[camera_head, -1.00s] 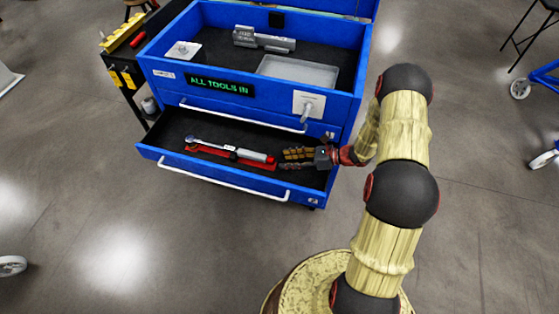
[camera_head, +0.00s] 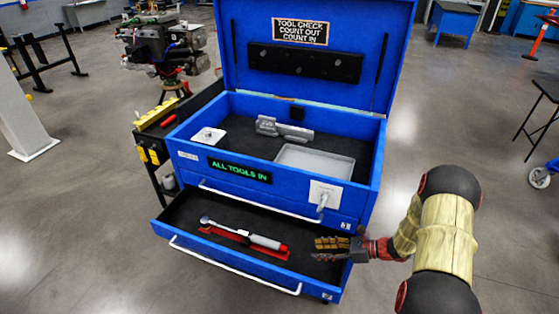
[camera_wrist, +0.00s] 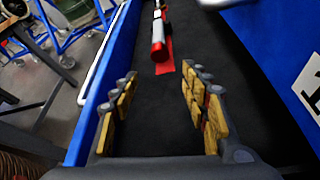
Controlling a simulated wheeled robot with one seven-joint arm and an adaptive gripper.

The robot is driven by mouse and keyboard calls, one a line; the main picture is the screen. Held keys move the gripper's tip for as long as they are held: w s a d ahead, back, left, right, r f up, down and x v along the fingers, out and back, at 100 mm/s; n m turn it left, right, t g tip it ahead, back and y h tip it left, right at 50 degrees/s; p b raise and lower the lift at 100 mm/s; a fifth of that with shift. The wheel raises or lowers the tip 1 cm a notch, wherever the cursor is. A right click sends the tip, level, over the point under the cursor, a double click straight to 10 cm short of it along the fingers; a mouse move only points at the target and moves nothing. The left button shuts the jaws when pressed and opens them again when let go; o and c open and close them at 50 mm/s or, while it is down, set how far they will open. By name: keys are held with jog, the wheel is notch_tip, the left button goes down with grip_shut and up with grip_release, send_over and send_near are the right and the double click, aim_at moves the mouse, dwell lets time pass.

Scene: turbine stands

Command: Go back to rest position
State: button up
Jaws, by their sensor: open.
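My gripper (camera_head: 326,249) is open and empty at the right end of the open lower drawer (camera_head: 190,216) of a blue tool chest. In the wrist view my gripper (camera_wrist: 155,105) has its fingers spread apart, with only the dark drawer floor between them. A torque wrench (camera_head: 240,234) with a silver shaft and a red-tipped grey handle lies on a red strip (camera_head: 222,234) in the drawer. The wrench handle (camera_wrist: 158,38) shows beyond the fingertips in the wrist view, clear of them.
The chest's lid (camera_head: 390,60) stands open. The top compartment holds a grey tool (camera_head: 283,130) and a grey tray (camera_head: 315,160). A green sign (camera_head: 240,171) reads "ALL TOOLS IN". A dark cart (camera_head: 155,160) stands at left.

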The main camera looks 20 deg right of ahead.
jog(key=s+a+r+n+g+h, duration=0.25)
jog(key=s+a+r+n, duration=0.2)
jog(key=r+n, duration=0.4)
jog(key=s+a+r+n+g+h, duration=0.1)
jog(key=s+a+r+n+g, duration=0.35)
jog(key=r, duration=0.65)
jog(key=s+a+r+n+t+h, duration=0.2)
jog(key=s+r+n+t+h, duration=0.3)
jog(key=s+r+n, duration=0.9)
notch_tip(320, 180, up, 2)
jog(key=h, duration=0.3)
jog(key=shift+s+r+t, duration=0.25)
jog(key=shift+s+t, duration=0.1)
jog(key=shift+t, duration=0.05)
jog(key=shift+a, duration=0.1)
jog(key=shift+c, duration=0.4)
